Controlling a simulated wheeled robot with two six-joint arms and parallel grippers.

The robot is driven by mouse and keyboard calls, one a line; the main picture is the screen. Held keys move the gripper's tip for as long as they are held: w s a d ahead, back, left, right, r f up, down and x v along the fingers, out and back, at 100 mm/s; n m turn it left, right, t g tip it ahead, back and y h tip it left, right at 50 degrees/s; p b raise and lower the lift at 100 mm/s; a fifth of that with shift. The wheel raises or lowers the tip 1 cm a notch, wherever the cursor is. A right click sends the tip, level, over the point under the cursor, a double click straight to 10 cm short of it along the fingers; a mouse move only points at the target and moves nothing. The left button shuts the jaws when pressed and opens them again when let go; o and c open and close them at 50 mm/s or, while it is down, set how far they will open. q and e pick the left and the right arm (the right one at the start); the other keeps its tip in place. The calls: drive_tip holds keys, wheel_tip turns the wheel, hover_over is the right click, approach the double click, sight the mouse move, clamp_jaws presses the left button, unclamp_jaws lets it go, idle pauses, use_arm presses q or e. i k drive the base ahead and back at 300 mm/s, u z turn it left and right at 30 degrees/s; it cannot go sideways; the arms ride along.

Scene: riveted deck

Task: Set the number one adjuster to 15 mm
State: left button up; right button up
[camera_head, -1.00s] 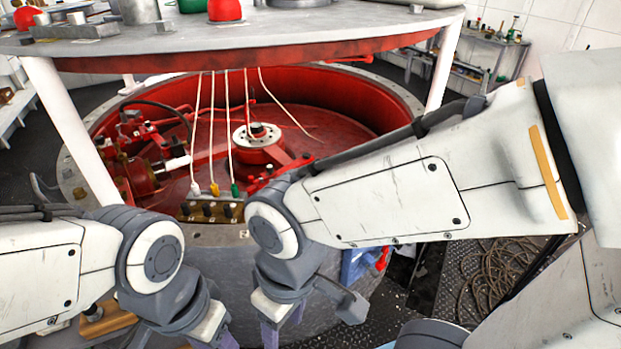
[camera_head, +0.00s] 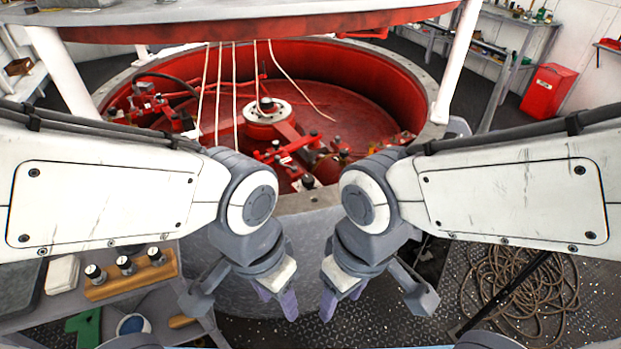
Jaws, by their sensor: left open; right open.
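I cannot tell which part is the number one adjuster; no numbers or millimetre marks are legible. Red machinery with small dark knobs (camera_head: 307,182) shows inside the round red pit (camera_head: 340,90), beyond my wrists. The brass block with coloured plugs is hidden in this view. A wooden block (camera_head: 128,289) on the lower left bench holds three silver, dark-topped cylinders (camera_head: 125,265). My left gripper (camera_head: 277,299) is open and empty, pointing down in front of the pit's outer wall. My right gripper (camera_head: 342,297) is open and empty close to its right.
A round plate (camera_head: 330,22) on white posts (camera_head: 455,70) overhangs the pit, with thin pale cords (camera_head: 235,100) hanging from it. A coiled rope (camera_head: 520,290) lies on the deck at right. A red bin (camera_head: 548,90) stands at the back right.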

sight(308, 181)
drive_tip(key=z, duration=0.25)
drive_tip(key=k, duration=0.45)
drive_tip(key=z, duration=0.5)
drive_tip(key=i, duration=0.75)
drive_tip(key=u, duration=1.05)
drive_tip(key=i, duration=0.35)
drive_tip(key=u, duration=0.35)
